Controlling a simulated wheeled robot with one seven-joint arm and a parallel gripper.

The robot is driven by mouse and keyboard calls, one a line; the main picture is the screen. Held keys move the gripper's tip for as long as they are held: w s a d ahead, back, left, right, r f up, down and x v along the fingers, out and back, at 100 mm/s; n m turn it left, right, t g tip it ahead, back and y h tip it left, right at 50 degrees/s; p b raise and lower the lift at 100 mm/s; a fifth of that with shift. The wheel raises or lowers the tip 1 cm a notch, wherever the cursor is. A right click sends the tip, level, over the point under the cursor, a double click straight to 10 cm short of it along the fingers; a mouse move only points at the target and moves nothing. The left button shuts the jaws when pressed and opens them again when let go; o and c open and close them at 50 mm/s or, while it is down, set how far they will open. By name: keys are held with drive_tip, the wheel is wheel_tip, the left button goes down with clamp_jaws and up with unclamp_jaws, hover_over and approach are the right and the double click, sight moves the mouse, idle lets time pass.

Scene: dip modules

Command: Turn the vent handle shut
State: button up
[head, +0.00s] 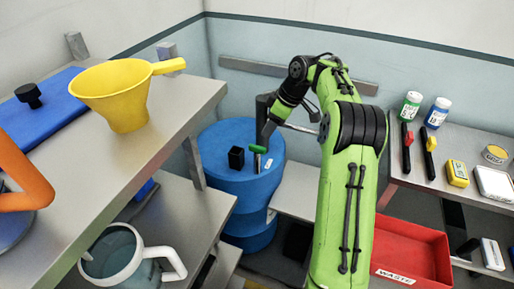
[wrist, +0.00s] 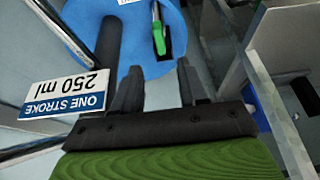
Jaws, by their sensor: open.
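The vent handle shows in the wrist view as a thin metal lever with a green grip (wrist: 160,40) on top of the blue drum (wrist: 185,50). In the head view the green grip (head: 258,149) is above the drum (head: 225,185), partly crowded by dark parts. My gripper (wrist: 157,78) is open and empty, with its two dark fingers pointing toward the drum top. The green grip appears just beyond and roughly between the fingertips. I cannot tell how far apart they are in depth, and no contact shows.
A white label reading "ONE STROKE 250 ml" (wrist: 68,96) is close beside my gripper. A black block (head: 236,158) stands on the drum. A shelf with a yellow funnel (head: 125,95) is at left. A red waste bin (head: 412,255) and a tool bench (head: 450,150) are at right.

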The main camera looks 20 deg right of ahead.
sight(258, 147)
drive_tip(key=b+x, duration=0.3)
drive_tip(key=x, duration=0.7)
drive_tip(key=shift+w+f, duration=0.1)
drive_tip(key=shift+f, duration=0.15)
clamp_jaws()
